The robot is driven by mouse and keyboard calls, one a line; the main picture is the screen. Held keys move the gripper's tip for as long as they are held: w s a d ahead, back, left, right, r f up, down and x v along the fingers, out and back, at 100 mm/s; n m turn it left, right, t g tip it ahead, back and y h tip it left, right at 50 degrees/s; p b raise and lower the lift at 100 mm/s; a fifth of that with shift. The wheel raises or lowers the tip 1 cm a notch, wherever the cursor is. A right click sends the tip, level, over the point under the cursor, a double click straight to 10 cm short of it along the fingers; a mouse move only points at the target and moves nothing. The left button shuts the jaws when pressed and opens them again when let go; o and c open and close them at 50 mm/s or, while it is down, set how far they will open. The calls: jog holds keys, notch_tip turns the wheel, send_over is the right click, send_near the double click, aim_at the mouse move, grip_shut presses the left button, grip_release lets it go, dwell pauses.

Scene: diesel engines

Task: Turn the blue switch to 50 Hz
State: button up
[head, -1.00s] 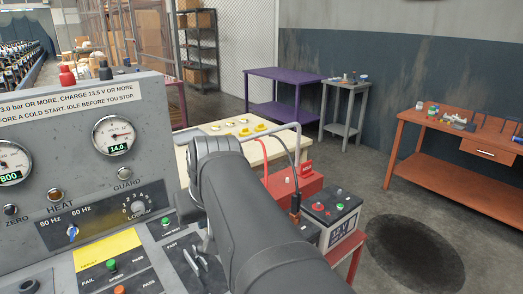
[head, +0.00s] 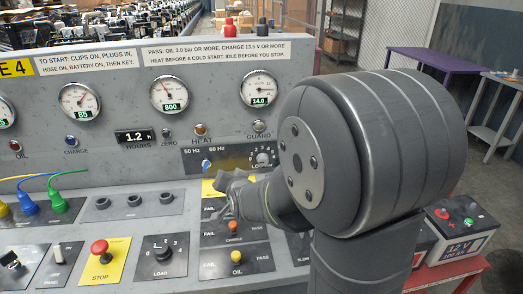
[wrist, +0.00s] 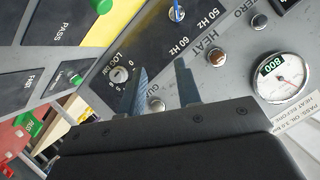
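The blue switch (head: 206,164) sits on a dark plate on the grey console, below the labels 50 Hz at left and 60 Hz at right. It also shows at the top of the wrist view (wrist: 176,13), beyond my fingers and apart from them. Which label it points to is too small to tell. My gripper (head: 221,194) is in front of the plate, below the switch in the head view. In the wrist view my gripper (wrist: 160,68) is open, its two fingers apart with nothing between them. My arm hides part of the console's right side.
The HEAT button (head: 201,130) and gauges are above. A red STOP button (head: 99,247) and LOAD knob (head: 163,252) stand on the lower panel. A battery (head: 458,225) is at right.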

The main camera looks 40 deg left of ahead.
aim_at(208, 167)
jog(key=shift+y, duration=0.6)
jog(key=s+x, duration=0.1)
jog(key=x, duration=0.5)
jog(key=s+a+x, duration=0.1)
jog(key=x, duration=0.5)
jog(key=s+f+x, duration=0.1)
jog(key=x, duration=0.5)
jog(key=shift+w+a, duration=0.2)
jog(key=shift+a, duration=0.35)
grip_shut()
